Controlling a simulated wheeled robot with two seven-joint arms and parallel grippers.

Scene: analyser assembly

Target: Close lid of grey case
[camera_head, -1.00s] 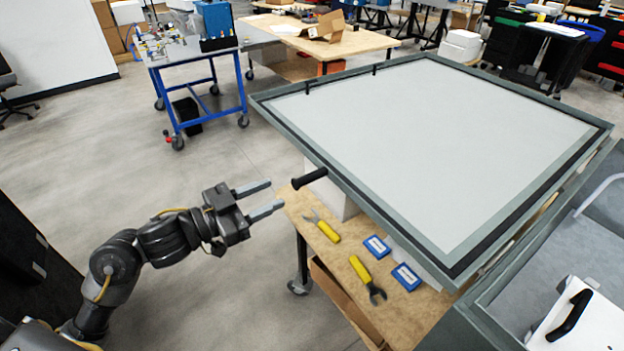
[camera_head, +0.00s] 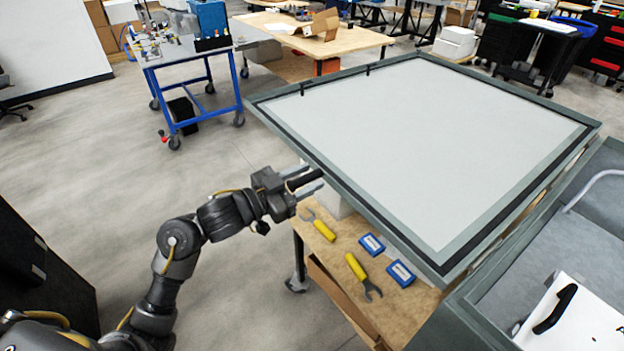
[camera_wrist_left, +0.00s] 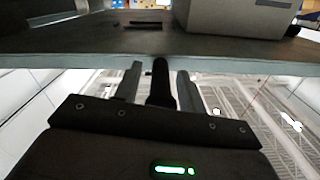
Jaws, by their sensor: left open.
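The grey case's lid (camera_head: 420,140) stands open as a large grey-framed panel with a pale inner face, over the wooden bench. A black handle (camera_head: 304,180) sticks out from its left edge. My left gripper (camera_head: 310,180) is open, with its two fingers on either side of the handle. In the left wrist view the handle (camera_wrist_left: 160,85) stands between the open fingers (camera_wrist_left: 160,92), with gaps visible on both sides. The case body (camera_head: 480,310) is at the lower right, partly out of frame. My right gripper is not in view.
Under the lid, the wooden bench (camera_head: 385,315) holds yellow-handled wrenches (camera_head: 355,266) and blue boxes (camera_head: 401,273). A white panel with a black handle (camera_head: 555,310) lies in the case.

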